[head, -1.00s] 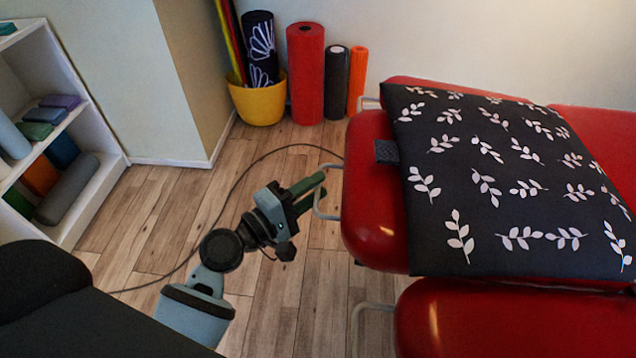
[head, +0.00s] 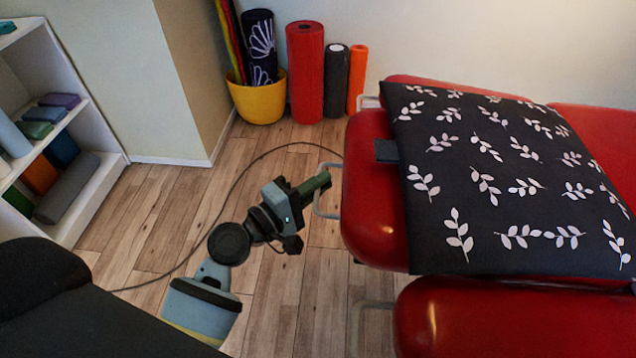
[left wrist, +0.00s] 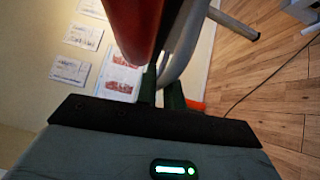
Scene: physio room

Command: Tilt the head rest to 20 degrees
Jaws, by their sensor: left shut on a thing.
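The red padded head rest (head: 372,205) is at the near left end of the treatment table, partly under a dark cushion (head: 470,240) with white leaves. A pale metal handle (head: 318,207) sticks out from its left side. My left gripper (head: 318,184) has its green fingers shut on this handle. In the left wrist view, the pale bar (left wrist: 181,50) runs down between the fingers (left wrist: 162,92), beside the red pad (left wrist: 134,25). The head rest's angle cannot be read from these views. My right gripper is not in view.
Another red pad (head: 520,322) with its own metal bar is at the front right. A yellow pot (head: 258,102) and upright rolls (head: 306,75) stand by the wall. A white shelf (head: 108,180) is at left. A cable crosses the open wooden floor.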

